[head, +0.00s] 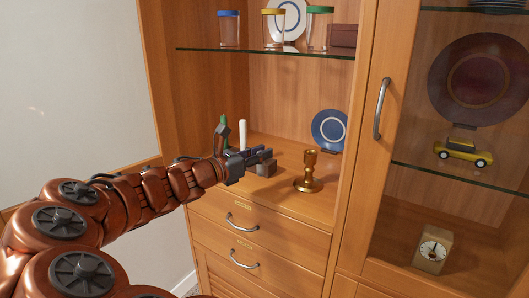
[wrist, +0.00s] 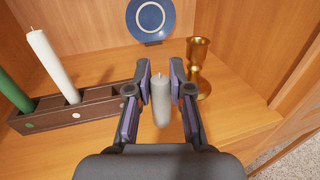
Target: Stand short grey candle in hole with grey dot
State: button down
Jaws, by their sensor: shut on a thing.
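The short grey candle (wrist: 161,103) is upright between the fingers of my gripper (wrist: 161,72) in the wrist view. My gripper is shut on it. In the head view my gripper (head: 250,157) is over the cabinet's counter, and I cannot make out the candle there. A dark brown candle holder (wrist: 50,114) lies to the left of the grey candle in the wrist view. A tall white candle (wrist: 53,66) and a green candle (wrist: 14,92) stand in it, by a white dot and a green dot.
A brass goblet-shaped candlestick (head: 309,172) stands right of my gripper, close to the right finger in the wrist view. A blue plate (head: 328,130) leans at the back. A glass shelf (head: 270,53) with jars is above. The counter's front edge is near.

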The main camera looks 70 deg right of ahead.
jog(key=shift+w+d+f+p, duration=0.45)
jog(key=shift+d+f, duration=0.3)
jog(key=shift+d, duration=1)
jog(key=shift+w+d+f+p, duration=0.3)
jog(key=shift+w+d+f, duration=0.35)
jog(key=shift+d, duration=1.1)
jog(key=shift+w+d+f+p, duration=0.35)
jog(key=shift+d+f, duration=0.55)
jog(key=shift+d, duration=0.85)
jog(key=c, duration=1.1)
grip_release()
jog(key=shift+f, duration=0.1)
jog(key=shift+o, duration=0.2)
jog(key=shift+r, duration=0.2)
jog(key=b+v, duration=0.1)
jog(key=v, duration=1.1)
jog(key=shift+b, duration=0.35)
